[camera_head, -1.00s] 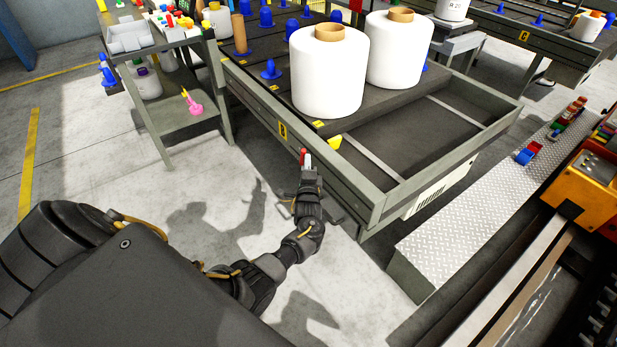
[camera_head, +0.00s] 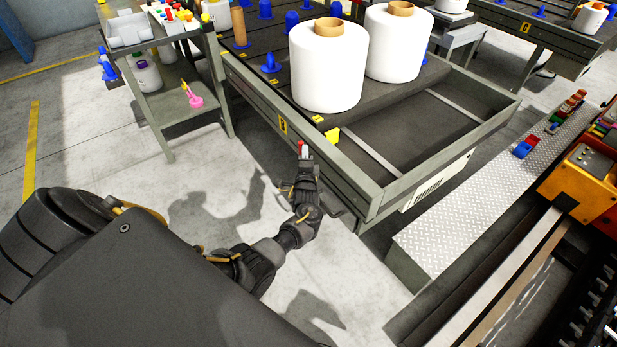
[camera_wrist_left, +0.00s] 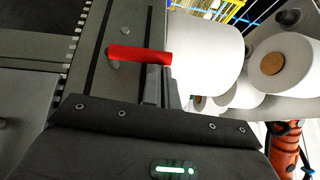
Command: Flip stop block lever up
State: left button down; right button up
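A red lever (camera_wrist_left: 140,54) lies sideways across the grey metal side rail in the left wrist view, just beyond the gripper body. In the head view a small red part (camera_head: 301,145) shows at the tip of my left gripper (camera_head: 304,154), beside the long side of the creel cart (camera_head: 352,190). My left gripper is very close to the lever. Its fingers are hard to make out, so contact and opening cannot be told. My right gripper is out of view.
Two large white bobbins (camera_head: 327,75) (camera_head: 393,50) stand on the cart's dark deck. A small shelf trolley (camera_head: 182,103) stands at the left. A metal tread step (camera_head: 455,205) and an orange machine (camera_head: 585,185) are at the right. The floor left of the arm is clear.

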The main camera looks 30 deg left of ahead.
pick_arm(q)
jog(key=shift+r, duration=0.1)
